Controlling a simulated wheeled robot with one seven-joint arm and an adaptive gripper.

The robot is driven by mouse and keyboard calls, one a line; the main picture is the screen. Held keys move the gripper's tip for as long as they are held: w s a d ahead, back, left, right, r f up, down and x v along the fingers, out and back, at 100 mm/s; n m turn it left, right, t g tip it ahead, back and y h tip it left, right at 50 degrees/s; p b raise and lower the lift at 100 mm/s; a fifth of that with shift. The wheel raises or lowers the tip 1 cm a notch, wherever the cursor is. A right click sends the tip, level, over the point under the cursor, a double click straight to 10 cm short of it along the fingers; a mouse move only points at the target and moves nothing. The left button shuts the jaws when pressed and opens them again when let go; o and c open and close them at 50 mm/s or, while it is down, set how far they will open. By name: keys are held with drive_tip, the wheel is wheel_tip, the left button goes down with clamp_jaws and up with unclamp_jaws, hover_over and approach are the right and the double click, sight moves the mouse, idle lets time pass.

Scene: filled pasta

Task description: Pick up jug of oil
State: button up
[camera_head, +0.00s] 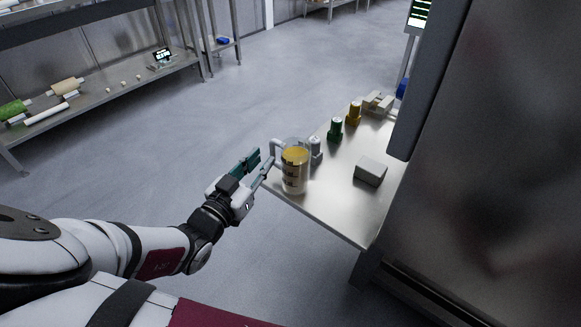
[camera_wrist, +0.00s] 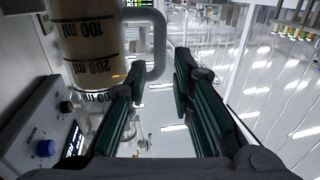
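The jug of oil (camera_head: 295,176) is a clear measuring jug with yellowish liquid and dark markings. It stands upright at the near left corner of a steel table (camera_head: 338,208). Its handle (camera_head: 276,146) points left, toward my gripper (camera_head: 261,164). In the wrist view the jug (camera_wrist: 90,40) fills the upper left, with its handle (camera_wrist: 158,42) just beyond the gap between the fingertips. My gripper (camera_wrist: 160,70) is open, with its teal finger pads apart and nothing between them. I cannot tell whether a finger touches the handle.
A white-grey bottle (camera_head: 316,150) stands close behind the jug. A grey box (camera_head: 370,171) lies to the right. A large dark steel cabinet (camera_head: 490,170) borders the table's right side. Floor left is clear.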

sight(271, 150)
drive_tip(key=shift+b+x, duration=1.15)
drive_tip(key=shift+x, duration=1.85)
drive_tip(key=shift+f, duration=0.1)
drive_tip(key=shift+c, duration=0.2)
clamp_jaws()
